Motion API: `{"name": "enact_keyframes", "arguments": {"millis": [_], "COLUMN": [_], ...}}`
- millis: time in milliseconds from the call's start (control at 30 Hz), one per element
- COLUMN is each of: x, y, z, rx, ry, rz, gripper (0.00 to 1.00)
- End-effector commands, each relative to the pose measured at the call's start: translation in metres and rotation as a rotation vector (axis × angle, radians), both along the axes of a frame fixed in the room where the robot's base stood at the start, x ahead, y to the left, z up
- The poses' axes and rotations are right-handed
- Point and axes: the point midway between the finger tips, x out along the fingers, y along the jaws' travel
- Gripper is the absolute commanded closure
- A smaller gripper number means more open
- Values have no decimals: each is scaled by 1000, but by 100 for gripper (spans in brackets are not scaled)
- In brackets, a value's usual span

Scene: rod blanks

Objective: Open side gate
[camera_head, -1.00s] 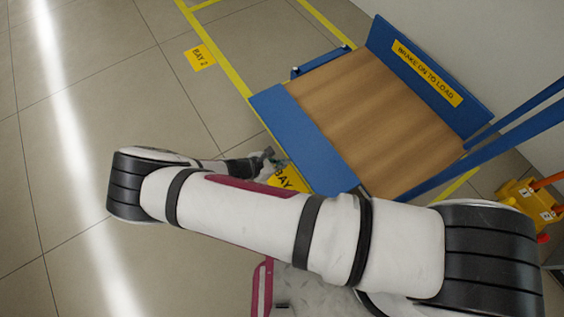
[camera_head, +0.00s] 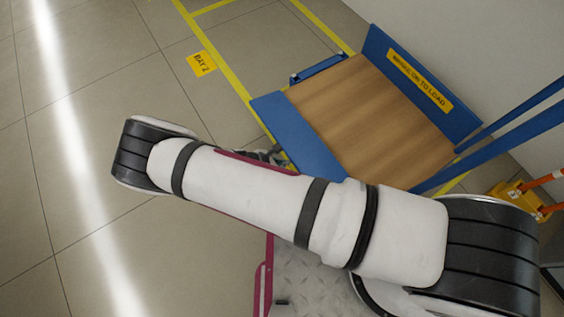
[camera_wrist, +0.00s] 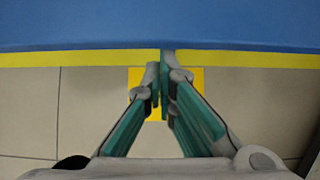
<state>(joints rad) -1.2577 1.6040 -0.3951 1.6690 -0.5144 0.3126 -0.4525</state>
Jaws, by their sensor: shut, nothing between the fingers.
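The cart's near blue side panel, which I take to be the side gate (camera_head: 297,134), stands along the near edge of the wooden deck (camera_head: 368,122). In the wrist view the blue panel (camera_wrist: 160,22) fills the top of the picture, its lower edge running straight across. My gripper (camera_wrist: 164,66) is shut and empty, its fingertips reaching that blue edge in the picture; I cannot tell whether they touch it. In the head view my gripper is mostly hidden behind my own forearm, close to the panel. No latch is clearly visible.
A tall blue panel with a yellow "BRAKE ON TO LOAD" label (camera_head: 420,80) stands at the far side. Blue handle bars (camera_head: 500,138) rise at the right. A yellow object with orange parts (camera_head: 518,196) stands beyond them. The tiled floor at left is clear, with a yellow bay sign (camera_head: 201,64).

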Motion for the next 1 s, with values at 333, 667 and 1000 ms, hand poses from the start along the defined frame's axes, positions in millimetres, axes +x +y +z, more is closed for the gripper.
{"name": "enact_keyframes", "arguments": {"millis": [333, 667, 1000], "x": [2, 3, -20], "y": [-1, 4, 40], "z": [-12, -45, 13], "rx": [-4, -1, 0], "ry": [-1, 0, -1], "rz": [-3, -8, -6], "gripper": [100, 100, 100]}}
